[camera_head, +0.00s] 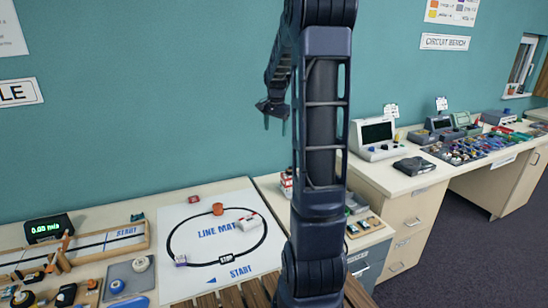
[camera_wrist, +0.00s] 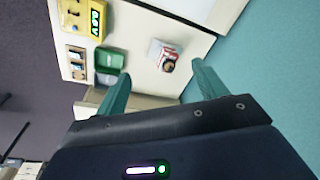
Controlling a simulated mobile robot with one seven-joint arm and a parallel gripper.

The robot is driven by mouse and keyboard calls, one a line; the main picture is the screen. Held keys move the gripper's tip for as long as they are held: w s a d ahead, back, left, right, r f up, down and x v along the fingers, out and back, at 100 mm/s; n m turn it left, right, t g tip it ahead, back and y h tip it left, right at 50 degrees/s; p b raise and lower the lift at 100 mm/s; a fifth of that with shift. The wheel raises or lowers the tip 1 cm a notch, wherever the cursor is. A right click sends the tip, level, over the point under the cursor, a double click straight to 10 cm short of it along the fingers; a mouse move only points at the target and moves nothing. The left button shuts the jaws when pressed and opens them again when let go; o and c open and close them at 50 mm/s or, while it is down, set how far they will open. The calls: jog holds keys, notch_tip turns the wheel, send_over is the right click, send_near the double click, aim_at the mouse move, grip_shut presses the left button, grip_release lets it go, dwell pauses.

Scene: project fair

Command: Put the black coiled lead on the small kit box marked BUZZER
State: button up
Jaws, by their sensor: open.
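My gripper (camera_head: 275,123) hangs open and empty in the air in front of the teal wall, above the back of the small side counter. I cannot tell whether that item is the black coiled lead. No BUZZER marking is readable in either view. In the head view a red and white stack (camera_head: 287,184) shows partly behind my arm.
In the wrist view a green bin (camera_wrist: 109,61) and a yellow meter (camera_wrist: 82,18) share the counter. In the head view a line mat (camera_head: 180,240) with several items lies left.

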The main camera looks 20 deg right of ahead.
jog(key=s+a+r+n+t, duration=0.1)
jog(key=s+a+r+n, duration=0.15)
jog(key=s, duration=0.25)
jog(key=s+a+r+n, duration=0.1)
jog(key=s+a+r, duration=0.1)
jog(key=s+a, duration=0.25)
jog(key=s+a+n+t, duration=0.1)
jog(key=s+a+n, duration=0.2)
jog(key=s, duration=0.8)
jog(key=s+a+n+t, duration=0.1)
jog(key=s+a+n, duration=0.3)
jog(key=s, duration=0.7)
jog(key=shift+s+a+f+n, duration=0.15)
jog(key=shift+s+f+n, duration=0.2)
jog(key=shift+n, duration=0.1)
